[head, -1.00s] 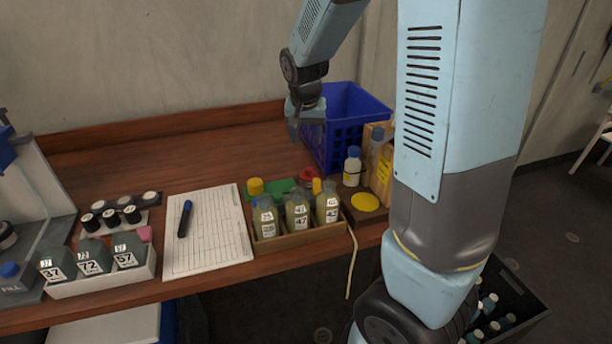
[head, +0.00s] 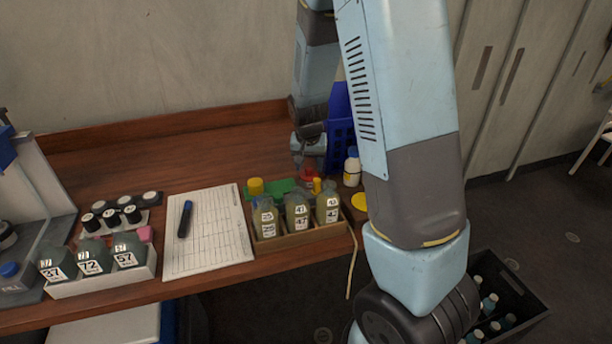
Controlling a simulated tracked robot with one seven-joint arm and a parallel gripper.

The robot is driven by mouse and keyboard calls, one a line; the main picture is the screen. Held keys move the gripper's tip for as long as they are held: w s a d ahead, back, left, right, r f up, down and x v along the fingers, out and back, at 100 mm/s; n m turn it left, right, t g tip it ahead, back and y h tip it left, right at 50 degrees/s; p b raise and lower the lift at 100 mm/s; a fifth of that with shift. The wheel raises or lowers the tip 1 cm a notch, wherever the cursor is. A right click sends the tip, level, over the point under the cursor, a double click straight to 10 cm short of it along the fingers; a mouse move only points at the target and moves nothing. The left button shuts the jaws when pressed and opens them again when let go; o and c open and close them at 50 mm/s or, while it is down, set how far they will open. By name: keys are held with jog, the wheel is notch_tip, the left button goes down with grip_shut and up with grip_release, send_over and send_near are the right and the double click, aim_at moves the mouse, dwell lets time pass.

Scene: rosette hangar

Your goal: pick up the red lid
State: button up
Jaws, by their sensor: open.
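The red lid (head: 309,175) lies on the table behind the wooden box of bottles, beside a green piece. Only part of it shows, between my gripper and the bottle tops. My gripper (head: 308,165) is open and points down, right above or around the lid. I cannot tell whether the fingers touch it, as the fingertips are small and close to the lid in the picture.
A wooden box (head: 300,243) of several bottles stands in front of the lid. A white bottle with a blue cap (head: 352,168) stands to the right. A blue crate (head: 341,130) is behind, partly hidden by my arm. A clipboard sheet (head: 208,245) lies left.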

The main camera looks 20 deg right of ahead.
jog(key=shift+x, duration=0.85)
jog(key=shift+c, duration=0.4)
grip_shut()
